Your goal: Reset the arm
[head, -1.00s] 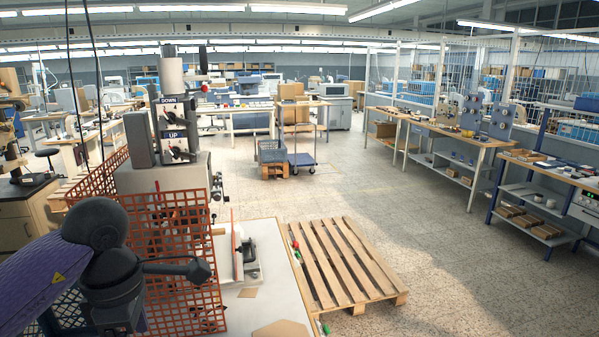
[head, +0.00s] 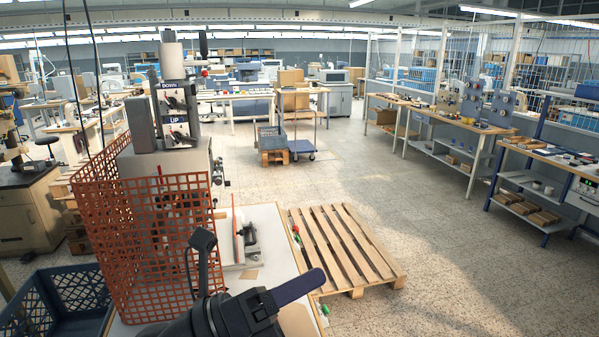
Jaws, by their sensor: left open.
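My left gripper (head: 252,264) is in the head view at the bottom middle, in front of the machine table (head: 282,262). Its two dark fingers are spread wide apart, with nothing between them. The stamping machine (head: 180,160), with DOWN and UP labels, stands behind it to the left. An orange mesh guard (head: 140,225) stands around the machine's front and left. My right gripper is not in view.
A dark blue crate (head: 98,297) sits at the bottom left, beside the guard. An empty wooden pallet (head: 345,240) lies on the floor right of the table. Workbenches (head: 440,124) line the right side.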

